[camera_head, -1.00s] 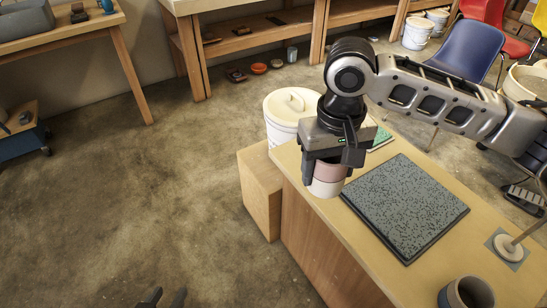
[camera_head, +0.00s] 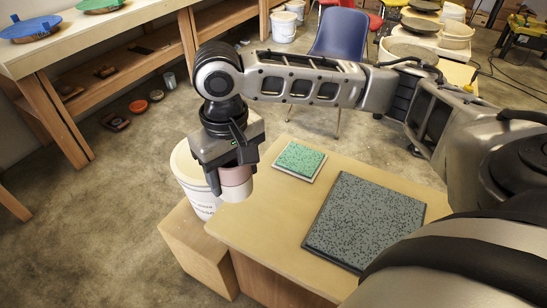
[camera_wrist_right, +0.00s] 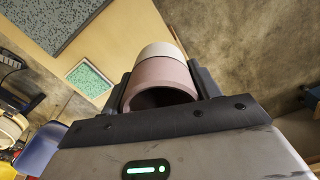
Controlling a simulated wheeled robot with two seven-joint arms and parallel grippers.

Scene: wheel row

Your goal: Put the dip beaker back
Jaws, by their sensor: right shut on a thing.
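The dip beaker (camera_head: 236,184) is a small cup with a dusky pink upper part and a white lower part. My right gripper (camera_head: 231,172) is shut on it, one finger on each side. It hangs upright by the far left part of the wooden table (camera_head: 262,222); I cannot tell its exact height. In the right wrist view the beaker (camera_wrist_right: 160,78) sits between both fingers of the right gripper (camera_wrist_right: 162,88), its open mouth towards the camera. My left gripper is not in view.
A dark grey speckled mat (camera_head: 365,220) and a smaller green speckled tile (camera_head: 299,160) lie on the table. A white bucket (camera_head: 190,170) stands behind the gripper, beside a wooden block (camera_head: 195,245). A blue chair (camera_head: 341,38) stands beyond. Bare tabletop lies left of the mat.

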